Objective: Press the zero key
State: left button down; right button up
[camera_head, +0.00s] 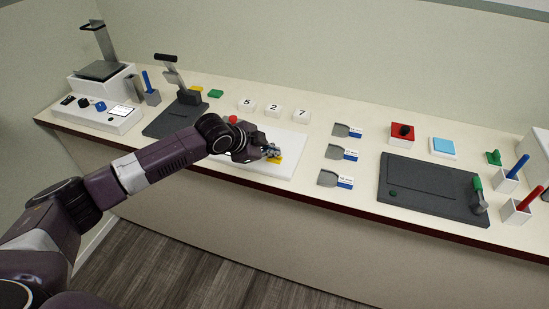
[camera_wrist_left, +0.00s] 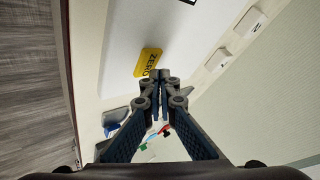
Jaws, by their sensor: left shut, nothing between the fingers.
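The yellow zero key (camera_head: 275,160) lies on a white panel (camera_head: 285,171) on the counter, partly covered by my left gripper in the head view. In the left wrist view the key (camera_wrist_left: 148,61) shows the word ZERO. My left gripper (camera_head: 272,151) is shut and empty, low over the panel beside the key. In the wrist view its closed fingertips (camera_wrist_left: 160,76) appear right by the key's edge. I cannot tell whether they touch it. My right gripper is not in view.
Number blocks 5 (camera_head: 246,104), 2 (camera_head: 273,109) and 7 (camera_head: 301,114) stand behind the panel. A red knob (camera_head: 233,119) is by my wrist. Several scrapers (camera_head: 335,179) lie to the right, before a dark board (camera_head: 430,188). A dark stand (camera_head: 178,112) is left.

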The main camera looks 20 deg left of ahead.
aim_at(273, 159)
pick_arm(q)
jog(key=shift+f, duration=0.65)
dwell(0.6)
jog(key=shift+r, duration=0.1)
jog(key=shift+r+p, duration=0.75)
jog(key=shift+p, duration=0.15)
jog(key=shift+r, duration=0.15)
notch_tip(273, 159, up, 5)
jog(key=p, duration=0.5)
dwell(0.5)
